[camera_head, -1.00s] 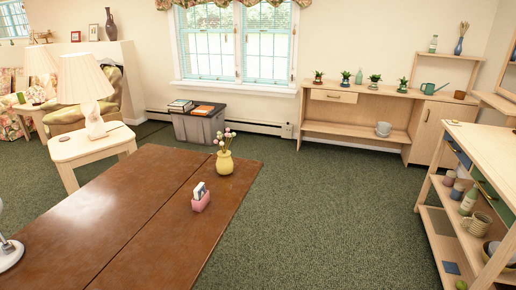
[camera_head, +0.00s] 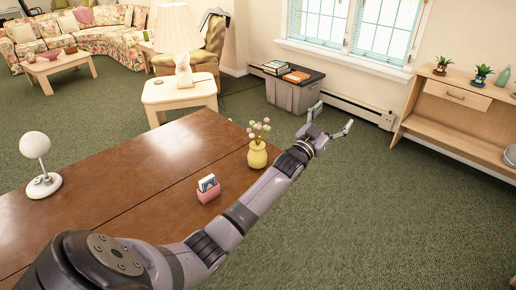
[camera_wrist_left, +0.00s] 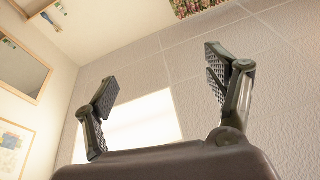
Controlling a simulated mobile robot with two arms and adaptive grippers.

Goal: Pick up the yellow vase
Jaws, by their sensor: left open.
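The yellow vase (camera_head: 257,157) stands upright on the brown wooden table near its far right corner, with pale pink and white flowers (camera_head: 260,130) in it. My left arm reaches across the table's right side. My left gripper (camera_head: 333,118) is open and empty, beyond the table's edge and to the right of the vase, apart from it. In the left wrist view the open fingers (camera_wrist_left: 165,90) point toward the ceiling and wall, and the vase does not show there. My right gripper is not in view.
On the brown table (camera_head: 130,165) are a pink card holder (camera_head: 208,194), close to my left arm, and a round white lamp (camera_head: 37,150). A side table with a lamp (camera_head: 177,35) and a grey bin (camera_head: 294,95) stand behind. Green carpet is clear at right.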

